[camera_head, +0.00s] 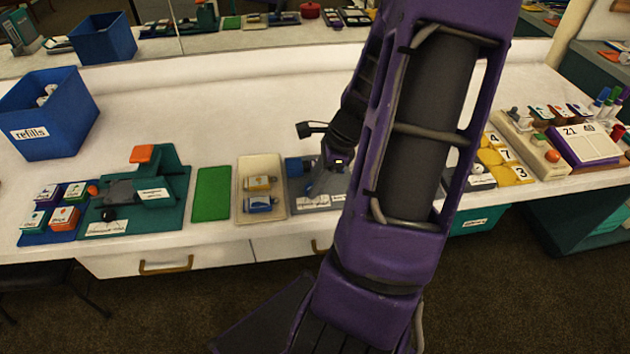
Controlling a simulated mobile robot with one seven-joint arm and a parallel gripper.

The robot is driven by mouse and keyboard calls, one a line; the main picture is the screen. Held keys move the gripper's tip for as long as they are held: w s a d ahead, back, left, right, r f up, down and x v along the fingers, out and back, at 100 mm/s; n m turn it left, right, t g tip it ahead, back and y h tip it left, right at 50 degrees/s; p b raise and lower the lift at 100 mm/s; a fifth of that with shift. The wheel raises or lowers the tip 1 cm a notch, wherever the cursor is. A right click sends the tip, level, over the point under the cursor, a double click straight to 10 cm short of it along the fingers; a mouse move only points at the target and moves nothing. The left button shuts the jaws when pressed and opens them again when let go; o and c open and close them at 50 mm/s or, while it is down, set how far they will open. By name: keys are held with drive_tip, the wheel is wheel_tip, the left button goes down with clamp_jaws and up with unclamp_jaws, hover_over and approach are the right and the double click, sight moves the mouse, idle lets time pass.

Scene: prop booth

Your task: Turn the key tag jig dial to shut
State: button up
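I cannot tell whether the fingers touch anything or are open or shut. A teal device (152,189) with an orange top and a black knob (108,214) stands further left.
A cream tray (273,207) with two small items lies just left of the grey plate, beside a green mat (211,194). A blue refills bin (56,118) stands at the left. Number tiles (491,157) are to the right.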

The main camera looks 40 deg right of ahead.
clamp_jaws()
drive_tip(key=shift+n+p, duration=0.3)
drive_tip(key=shift+n, duration=0.1)
drive_tip(key=n+g+p, duration=0.1)
drive_tip(key=n+p, duration=0.1)
drive_tip(key=shift+w+r+n+y, duration=0.1)
drive_tip(key=shift+r+n+y, duration=0.05)
drive_tip(key=shift+n+y, duration=0.25)
drive_tip(key=n+g+p, duration=0.1)
drive_tip(key=n, duration=0.1)
drive_tip(key=n+g+p, duration=0.1)
drive_tip(key=n, duration=0.2)
drive_tip(key=shift+w, duration=0.2)
drive_tip(key=n+g, duration=0.1)
drive_tip(key=n, duration=0.2)
drive_tip(key=n+g+p, duration=0.1)
drive_tip(key=n, duration=0.1)
drive_tip(key=shift+w+n+h, duration=0.2)
drive_tip(key=shift+n+h, duration=0.1)
drive_tip(key=shift+n, duration=0.1)
drive_tip(key=n+h, duration=0.1)
drive_tip(key=n, duration=0.1)
drive_tip(key=n+g+p, duration=0.1)
drive_tip(key=n, duration=0.2)
drive_tip(key=shift+w+a+n+g+h, duration=0.1)
drive_tip(key=shift+n+g+h, duration=0.2)
drive_tip(key=shift+h, duration=0.1)
